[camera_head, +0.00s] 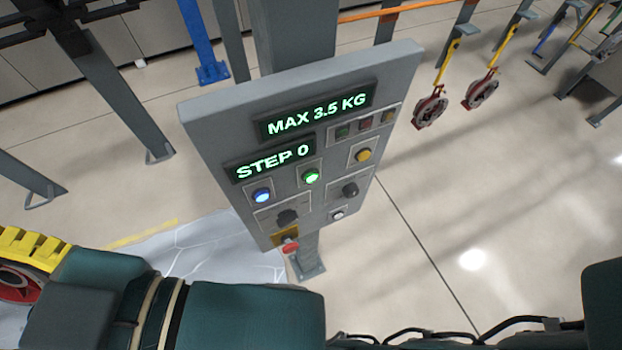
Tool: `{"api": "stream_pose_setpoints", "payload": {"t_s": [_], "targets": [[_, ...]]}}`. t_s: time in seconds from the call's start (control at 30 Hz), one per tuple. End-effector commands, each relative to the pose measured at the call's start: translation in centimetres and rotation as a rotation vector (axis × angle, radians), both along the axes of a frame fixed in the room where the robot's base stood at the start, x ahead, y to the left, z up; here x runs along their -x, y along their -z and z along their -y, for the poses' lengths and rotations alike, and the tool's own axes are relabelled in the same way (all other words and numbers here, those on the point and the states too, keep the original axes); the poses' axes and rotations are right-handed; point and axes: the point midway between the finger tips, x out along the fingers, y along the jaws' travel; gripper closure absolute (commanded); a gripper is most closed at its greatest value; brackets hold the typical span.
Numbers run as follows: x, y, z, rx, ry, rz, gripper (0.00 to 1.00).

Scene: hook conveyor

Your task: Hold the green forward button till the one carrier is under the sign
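The green button (311,176) is lit on a grey control panel (225,118), between a lit blue button (262,195) and a yellow button (362,155). Nothing touches it. The panel displays read "MAX 3.5 KG" (317,115) and "STEP 0" (272,163). Two yellow hooks with red and grey round parts hang at the upper right, one nearer the panel (430,108) and one further right (482,90). I cannot tell which carrier the task means. No separate sign shows clearly. My teal arm links cross the bottom; my gripper is not in view.
Steel posts stand behind and at left, with a blue post (204,45). The floor right of the panel is open.

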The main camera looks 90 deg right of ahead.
Motion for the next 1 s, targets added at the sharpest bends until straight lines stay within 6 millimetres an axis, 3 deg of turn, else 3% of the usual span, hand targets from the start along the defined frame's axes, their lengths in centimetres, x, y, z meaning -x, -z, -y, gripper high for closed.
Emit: {"api": "stream_pose_setpoints", "payload": {"t_s": [0.4,0.63,1.0], "targets": [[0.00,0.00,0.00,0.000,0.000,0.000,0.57],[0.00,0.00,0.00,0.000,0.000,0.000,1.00],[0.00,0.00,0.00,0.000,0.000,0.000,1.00]]}}
